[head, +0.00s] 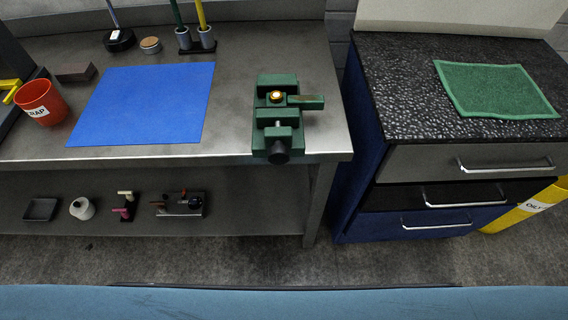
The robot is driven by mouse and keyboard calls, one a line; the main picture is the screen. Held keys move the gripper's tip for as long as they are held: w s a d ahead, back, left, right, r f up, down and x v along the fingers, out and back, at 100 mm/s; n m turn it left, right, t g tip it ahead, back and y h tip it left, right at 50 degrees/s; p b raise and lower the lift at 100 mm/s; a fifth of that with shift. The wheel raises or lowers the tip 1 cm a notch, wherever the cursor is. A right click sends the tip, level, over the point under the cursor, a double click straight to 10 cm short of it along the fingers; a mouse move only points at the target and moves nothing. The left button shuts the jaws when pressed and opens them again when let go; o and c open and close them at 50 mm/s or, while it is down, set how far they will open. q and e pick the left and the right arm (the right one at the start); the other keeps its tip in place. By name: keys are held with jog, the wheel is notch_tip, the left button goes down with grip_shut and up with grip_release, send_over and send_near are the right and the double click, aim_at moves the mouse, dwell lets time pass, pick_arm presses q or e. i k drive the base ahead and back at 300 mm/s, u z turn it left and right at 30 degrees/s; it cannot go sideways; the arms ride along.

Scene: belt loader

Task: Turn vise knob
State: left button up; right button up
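A green vise (280,112) stands on the metal workbench near its right front corner. Its dark knob (278,152) sits at the front end, at the bench's front edge. A small brass-coloured round part (276,97) shows on top of the vise, and a bar-like part reaches out to the right. Neither of my grippers is in the head view, and nothing touches the vise.
A blue mat (145,103) lies on the workbench left of the vise, with a red cup (42,102) farther left. Right of a narrow gap stands a drawer cabinet (400,160) with a green cloth (496,90) on top. Small items sit on the lower shelf (250,205).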

aim_at(278, 154)
jog(key=z, duration=1.2)
jog(key=k, duration=0.85)
jog(key=u, duration=1.15)
jog(key=i, duration=0.5)
jog(key=u, duration=0.05)
